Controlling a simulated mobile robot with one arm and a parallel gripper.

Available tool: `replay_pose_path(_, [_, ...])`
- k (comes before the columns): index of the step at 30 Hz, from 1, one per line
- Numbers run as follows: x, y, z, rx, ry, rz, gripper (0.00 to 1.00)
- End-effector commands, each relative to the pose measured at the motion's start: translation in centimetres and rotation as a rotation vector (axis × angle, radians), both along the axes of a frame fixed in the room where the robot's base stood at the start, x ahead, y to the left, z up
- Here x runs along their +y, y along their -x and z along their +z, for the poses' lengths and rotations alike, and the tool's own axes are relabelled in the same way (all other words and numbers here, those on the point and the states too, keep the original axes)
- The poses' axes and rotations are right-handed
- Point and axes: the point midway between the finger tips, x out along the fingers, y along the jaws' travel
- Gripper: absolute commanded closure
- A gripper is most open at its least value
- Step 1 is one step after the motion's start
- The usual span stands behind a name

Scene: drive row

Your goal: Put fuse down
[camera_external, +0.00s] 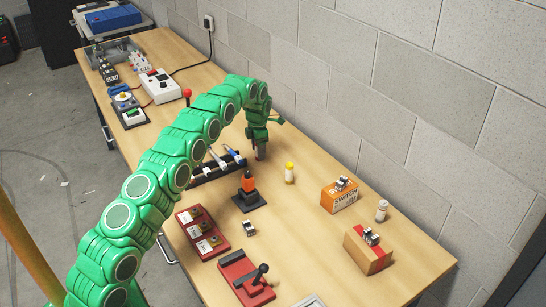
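My green gripper (260,153) points down over the middle of the wooden table, near the wall side. Its grey fingers show edge-on, so I cannot tell whether they are open or shut, or whether they hold anything. A small white cylinder with a yellow cap (290,173) stands upright to the right of the gripper, apart from it. A white cylinder with a grey top (382,210) stands farther right near the wall. Either may be a fuse; I cannot tell which. No fuse shows clearly between the fingers.
An orange-and-black device on a black base (248,187) stands in front of my gripper. Blue-handled levers (227,155) are left of it. Red switch panels (202,232), a red lever base (246,278) and two boxes, one orange (340,199) and one brown-red (364,253), stand nearer. Bare tabletop (300,235) lies between.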

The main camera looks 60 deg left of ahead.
Motion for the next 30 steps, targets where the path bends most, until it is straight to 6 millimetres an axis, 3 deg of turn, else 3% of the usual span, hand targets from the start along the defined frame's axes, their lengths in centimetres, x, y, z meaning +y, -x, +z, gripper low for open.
replay_pose_path(8, [0.0,0.0,0.6,-0.001,-0.001,0.000,0.43])
replay_pose_path(18, [0.0,-0.2,6.1,-0.007,-0.003,0.000,0.43])
replay_pose_path(30, [0.1,-0.1,10.5,-0.003,-0.003,0.001,0.43])
